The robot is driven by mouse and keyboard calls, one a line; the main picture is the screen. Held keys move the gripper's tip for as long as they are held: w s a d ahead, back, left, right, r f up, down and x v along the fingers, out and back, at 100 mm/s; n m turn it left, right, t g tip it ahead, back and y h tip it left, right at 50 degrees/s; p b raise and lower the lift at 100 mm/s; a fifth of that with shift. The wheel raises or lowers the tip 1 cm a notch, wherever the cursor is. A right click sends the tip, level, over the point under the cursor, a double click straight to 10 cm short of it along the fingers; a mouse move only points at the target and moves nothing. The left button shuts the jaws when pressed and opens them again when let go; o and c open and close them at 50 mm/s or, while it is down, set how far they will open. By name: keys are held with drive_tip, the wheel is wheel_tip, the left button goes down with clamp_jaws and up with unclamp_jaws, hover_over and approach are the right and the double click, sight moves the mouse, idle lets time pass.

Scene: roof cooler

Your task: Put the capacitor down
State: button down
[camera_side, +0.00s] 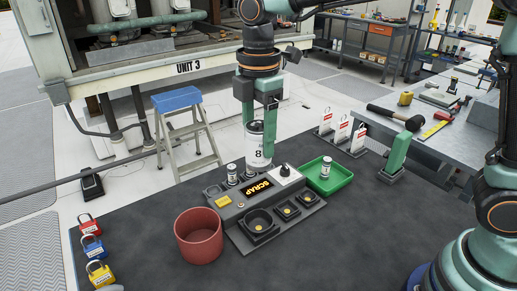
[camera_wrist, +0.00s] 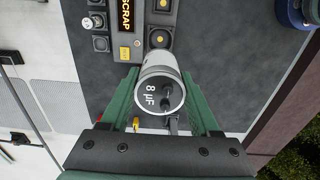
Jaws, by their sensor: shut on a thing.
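The capacitor (camera_side: 257,152) is a pale can with a printed 8, and it appears upright in the side view. My gripper (camera_side: 257,122) is shut on its upper part from above. In the wrist view the capacitor's end face (camera_wrist: 152,94) reads 8 µF and shows dark terminals, between the green fingers of my gripper (camera_wrist: 161,102). Its lower end overlaps the back of the dark fixture (camera_side: 236,214) marked SCRAP. I cannot tell whether it touches the fixture or the mat.
A red bin (camera_side: 199,238) stands left of the fixture. A green tray (camera_side: 340,180) with a small can (camera_side: 325,168) lies to its right. Several padlocks (camera_side: 93,247) line the mat's left edge. Tag stands (camera_side: 341,132) are behind the tray. The mat's front (camera_side: 330,250) is clear.

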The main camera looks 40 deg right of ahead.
drive_tip(key=shift+w+a+r, duration=0.15)
drive_tip(key=shift+a+r, duration=0.1)
drive_tip(key=shift+r, duration=0.1)
drive_tip(key=w+a, duration=0.4)
drive_tip(key=a, duration=0.9)
wheel_tip(320, 180, down, 20)
drive_tip(key=shift+s+d+f, duration=0.15)
drive_tip(key=shift+f, duration=0.05)
drive_tip(key=shift+f, duration=0.15)
drive_tip(key=shift+c, duration=2)
unclamp_jaws()
